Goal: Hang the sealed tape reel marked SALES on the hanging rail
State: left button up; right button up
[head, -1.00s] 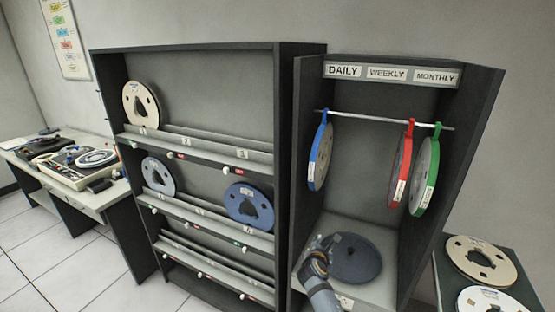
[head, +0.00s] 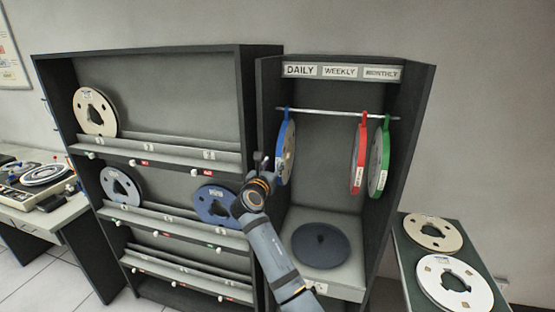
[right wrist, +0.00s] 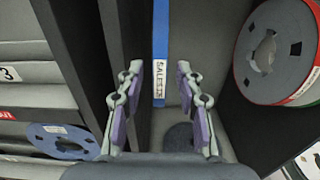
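The SALES reel (head: 286,155) has a blue band and hangs by a blue strap from the left part of the hanging rail (head: 335,114), under the DAILY sign. In the right wrist view its blue edge (right wrist: 161,35) shows end-on, with the SALES label upright between my finger lines. My right gripper (head: 262,160) is raised just left of the reel in the head view. Its fingers (right wrist: 160,78) are apart; I cannot tell whether they reach around the band or stop short of it. My left gripper is not in view.
A red-banded reel (head: 359,160) and a green-banded reel (head: 380,160) hang at the rail's right. A dark disc (head: 320,246) lies on the cabinet floor. The shelf rack (head: 165,60) with several reels stands left. A side table (head: 400,262) holds two reels.

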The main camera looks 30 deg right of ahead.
aim_at(279, 155)
jog(key=x, duration=0.7)
jog(key=shift+d, duration=0.1)
jog(key=shift+x, duration=0.9)
jog(key=shift+c, duration=0.4)
grip_shut()
